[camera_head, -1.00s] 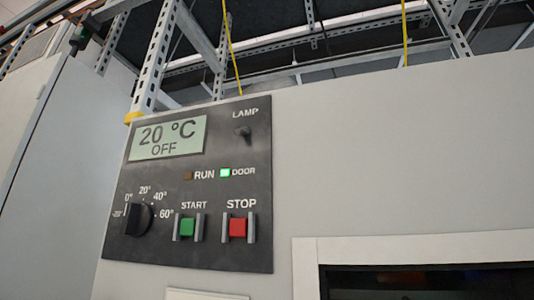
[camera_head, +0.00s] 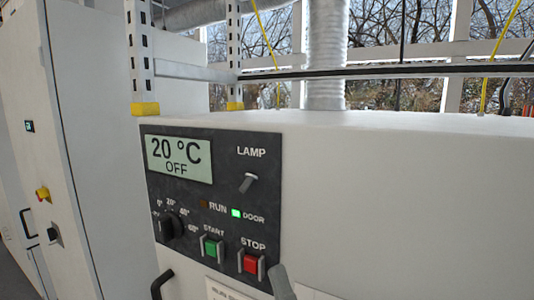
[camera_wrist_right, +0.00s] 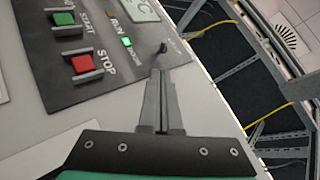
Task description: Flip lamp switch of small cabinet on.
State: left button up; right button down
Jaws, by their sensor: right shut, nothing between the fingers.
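The lamp switch (camera_head: 248,183) is a small grey lever under the word LAMP on the dark control panel (camera_head: 221,188). In the head view its lever slants down and to the left. The display (camera_head: 179,159) reads 20 °C and OFF. My right gripper (camera_head: 279,270) shows only as a grey tip at the lower edge, below and right of the switch. In the right wrist view its fingers (camera_wrist_right: 158,76) are shut and empty, pointing at the switch (camera_wrist_right: 162,48). The fingertips appear a short way from the lever; contact is not seen. My left gripper is out of view.
The red STOP button (camera_head: 251,263) and green START button (camera_head: 211,247) sit low on the panel between guards, with a black dial (camera_head: 171,225) to their left. The green DOOR light (camera_head: 236,213) glows. A black handle (camera_head: 161,284) juts out below. The cabinet front (camera_head: 400,210) is bare.

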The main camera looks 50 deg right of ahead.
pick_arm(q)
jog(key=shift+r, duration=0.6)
pick_arm(e)
jog(key=shift+w+a+r, duration=0.1)
jog(key=shift+r, duration=0.45)
jog(key=p, duration=0.7)
send_near(251, 182)
jog(key=x, duration=0.4)
jog(key=shift+w+r, duration=0.25)
jog(key=shift+w, duration=0.05)
jog(key=shift+w+d+r, duration=0.15)
jog(key=shift+w+d, duration=0.15)
jog(key=shift+d, duration=0.05)
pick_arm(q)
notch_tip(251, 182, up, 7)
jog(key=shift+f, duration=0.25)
pick_arm(e)
jog(key=shift+a, duration=0.1)
